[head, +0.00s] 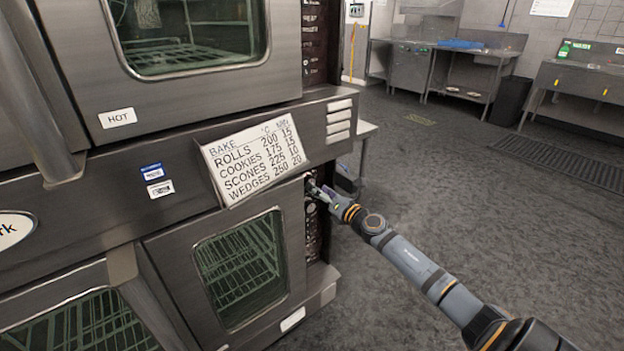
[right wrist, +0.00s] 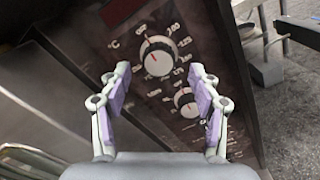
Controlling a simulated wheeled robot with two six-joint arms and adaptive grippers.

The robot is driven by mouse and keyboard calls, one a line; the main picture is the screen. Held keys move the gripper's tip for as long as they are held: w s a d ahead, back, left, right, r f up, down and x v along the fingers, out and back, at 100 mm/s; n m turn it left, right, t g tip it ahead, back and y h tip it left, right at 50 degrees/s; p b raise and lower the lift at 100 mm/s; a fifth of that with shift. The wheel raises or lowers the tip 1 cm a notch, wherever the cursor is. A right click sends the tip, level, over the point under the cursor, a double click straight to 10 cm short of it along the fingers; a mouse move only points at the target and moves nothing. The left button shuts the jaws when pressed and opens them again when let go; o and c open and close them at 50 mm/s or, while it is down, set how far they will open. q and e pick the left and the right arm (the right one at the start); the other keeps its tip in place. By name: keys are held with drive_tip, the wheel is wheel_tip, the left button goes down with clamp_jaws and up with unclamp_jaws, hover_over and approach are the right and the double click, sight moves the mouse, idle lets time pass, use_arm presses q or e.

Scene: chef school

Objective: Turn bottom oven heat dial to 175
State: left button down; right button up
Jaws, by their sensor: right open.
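The bottom oven's control panel shows in the right wrist view (right wrist: 140,30) as a dark brown plate. On it is a larger white heat dial (right wrist: 158,57) with a °C mark and a ring of numbers. Its red pointer line shows, but the number it points at is too small to read. A smaller dial (right wrist: 184,99) sits below it. My right gripper (right wrist: 159,82) is open and empty, its purple-padded fingers spread in front of the panel below the heat dial. In the head view my right gripper (head: 319,191) partly hides the panel. My left gripper is out of view.
A bake card (head: 254,160) lists cookies at 175 and leans out above the bottom oven door (head: 170,262). The top oven door (head: 90,85) carries a HOT label. A small table (head: 366,130) stands behind the oven. The floor to the right is open.

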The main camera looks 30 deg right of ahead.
drive_tip(key=w, duration=0.4)
drive_tip(key=shift+a, duration=0.25)
drive_tip(key=c, duration=1.2)
